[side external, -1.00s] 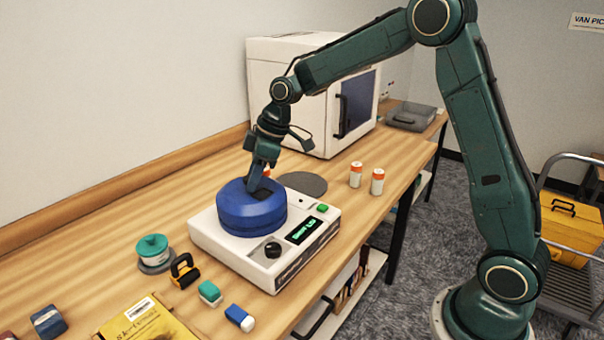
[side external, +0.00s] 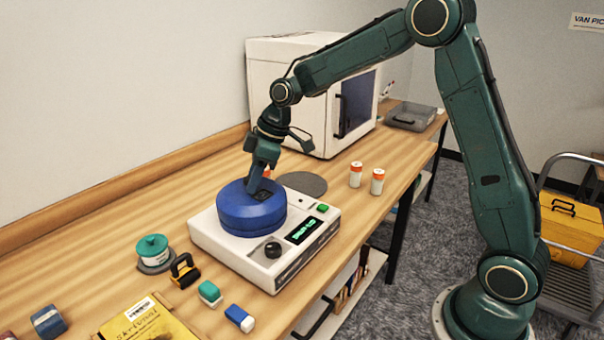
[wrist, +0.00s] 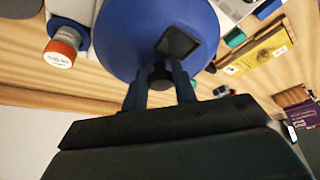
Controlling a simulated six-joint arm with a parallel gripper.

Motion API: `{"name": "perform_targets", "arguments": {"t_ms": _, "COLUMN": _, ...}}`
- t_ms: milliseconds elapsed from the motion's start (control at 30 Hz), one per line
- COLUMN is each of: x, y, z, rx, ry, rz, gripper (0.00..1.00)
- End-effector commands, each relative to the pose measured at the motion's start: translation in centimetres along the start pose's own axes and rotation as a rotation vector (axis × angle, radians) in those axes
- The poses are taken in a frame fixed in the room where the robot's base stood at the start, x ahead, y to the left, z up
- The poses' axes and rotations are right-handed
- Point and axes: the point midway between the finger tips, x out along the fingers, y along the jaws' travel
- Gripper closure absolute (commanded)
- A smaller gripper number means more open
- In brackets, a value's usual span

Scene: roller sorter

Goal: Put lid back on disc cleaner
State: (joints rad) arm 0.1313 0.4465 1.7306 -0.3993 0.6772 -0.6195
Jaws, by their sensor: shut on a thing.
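The disc cleaner (side external: 215,245) is a white box with a black knob, a green display and a green button, standing on the wooden bench. Its round blue lid (side external: 250,215) sits on top of it and looks level; whether it is fully seated I cannot tell. My gripper (side external: 262,190) points down at the top of the lid. In the wrist view the blue lid (wrist: 125,40) fills the upper middle, and my gripper (wrist: 160,80) is shut on its dark central knob.
A grey round pad (side external: 303,184) lies behind the cleaner. Two orange-capped bottles (side external: 356,175) stand to the right. A teal-lidded jar (side external: 152,250), a black-and-yellow clip (side external: 185,270), small blocks (side external: 210,293) and a yellow book (side external: 150,322) lie at the front left. A white cabinet (side external: 290,90) stands behind.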

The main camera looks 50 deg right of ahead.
Motion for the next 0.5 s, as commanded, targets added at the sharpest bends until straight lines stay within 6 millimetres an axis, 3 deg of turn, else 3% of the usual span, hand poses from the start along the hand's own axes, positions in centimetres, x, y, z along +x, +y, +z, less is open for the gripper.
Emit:
{"name": "perform_targets", "arguments": {"t_ms": 467, "x": 0.02, "y": 0.01, "z": -0.01, "rx": 0.0, "ry": 0.001, "rz": 0.0, "gripper": 0.97}}
{"name": "perform_targets", "arguments": {"t_ms": 500, "x": 0.02, "y": 0.01, "z": -0.01, "rx": 0.0, "ry": 0.001, "rz": 0.0, "gripper": 0.68}}
